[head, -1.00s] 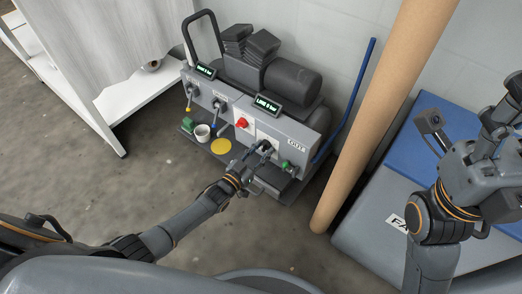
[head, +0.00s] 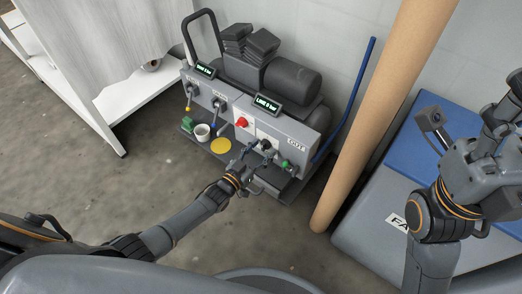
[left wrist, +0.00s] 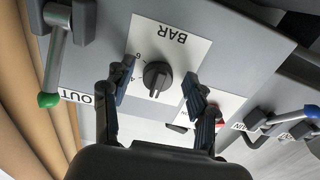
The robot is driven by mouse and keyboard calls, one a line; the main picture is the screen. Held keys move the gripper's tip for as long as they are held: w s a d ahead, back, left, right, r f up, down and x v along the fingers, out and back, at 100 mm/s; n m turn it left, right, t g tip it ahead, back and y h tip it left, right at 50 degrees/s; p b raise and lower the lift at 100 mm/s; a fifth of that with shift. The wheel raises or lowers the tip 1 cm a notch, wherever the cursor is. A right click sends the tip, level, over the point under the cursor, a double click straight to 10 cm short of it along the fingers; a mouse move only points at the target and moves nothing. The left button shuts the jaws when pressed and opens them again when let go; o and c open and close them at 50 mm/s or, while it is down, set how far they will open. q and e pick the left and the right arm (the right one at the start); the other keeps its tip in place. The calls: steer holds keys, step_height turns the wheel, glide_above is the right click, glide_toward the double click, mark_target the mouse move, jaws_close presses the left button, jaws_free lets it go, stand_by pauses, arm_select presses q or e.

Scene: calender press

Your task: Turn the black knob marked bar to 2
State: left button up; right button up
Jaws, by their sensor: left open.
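The black knob (head: 267,144) sits on the grey press panel, on a white plate. In the left wrist view the knob (left wrist: 157,77) lies below the upside-down word BAR (left wrist: 173,35), with small digits at its left; its white mark points down in the picture. My left gripper (head: 252,154) is open just in front of the panel. In the left wrist view its fingers stand on either side of the knob, apart from it. The display (head: 267,105) above seems to read LINE 0 bar. My right gripper (head: 492,135) is at the right edge, its jaws unclear.
A red button (head: 242,122) and a green-tipped lever (head: 285,163) flank the knob. A brown roll (head: 375,130) and blue pole (head: 345,100) stand right. The floor in front is clear.

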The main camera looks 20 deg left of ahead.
arm_select(q)
steer(key=v, duration=1.2)
